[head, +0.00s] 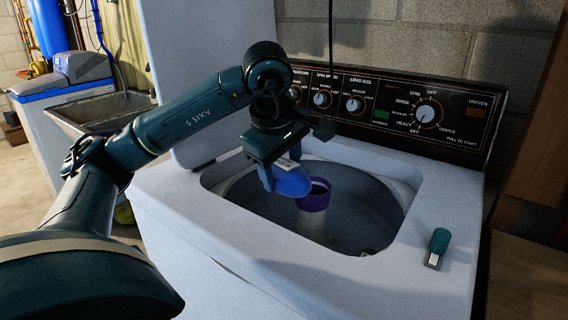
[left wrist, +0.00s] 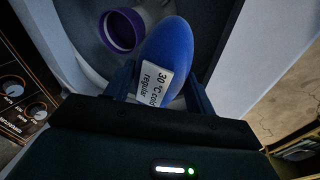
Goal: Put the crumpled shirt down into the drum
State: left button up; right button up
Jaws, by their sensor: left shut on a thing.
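The shirt (head: 290,182) shows as a smooth, rounded blue bundle with a white label; in the left wrist view the label on the shirt (left wrist: 168,50) reads "30 °C cold regular". My left gripper (head: 277,168) is shut on it, and in the left wrist view the dark fingers (left wrist: 160,92) lie on both sides of it. The shirt hangs at the opening of the washer's drum (head: 365,215), left of the purple-topped agitator (head: 313,195). How deep it sits is hard to tell. My right gripper is not in view.
The washer's white top (head: 445,200) surrounds the opening. A small teal item with a white label (head: 438,247) rests on its right side. The control panel (head: 390,105) stands behind. The raised lid (head: 210,40) is near my arm. A sink (head: 95,110) is at the left.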

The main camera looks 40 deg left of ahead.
pick_arm(q)
jog(key=shift+f+b, duration=0.4)
jog(key=shift+f, duration=0.5)
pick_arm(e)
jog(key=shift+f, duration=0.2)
pick_arm(q)
jog(key=o, duration=1.1)
jog(key=shift+o, duration=0.2)
jog(key=p+v, duration=0.3)
jog(key=v, duration=0.4)
jog(key=shift+w+a+r, duration=0.1)
jog(key=shift+w+r, duration=0.05)
jog(key=shift+r, duration=0.05)
jog(key=p+v, duration=0.4)
jog(key=v, duration=0.2)
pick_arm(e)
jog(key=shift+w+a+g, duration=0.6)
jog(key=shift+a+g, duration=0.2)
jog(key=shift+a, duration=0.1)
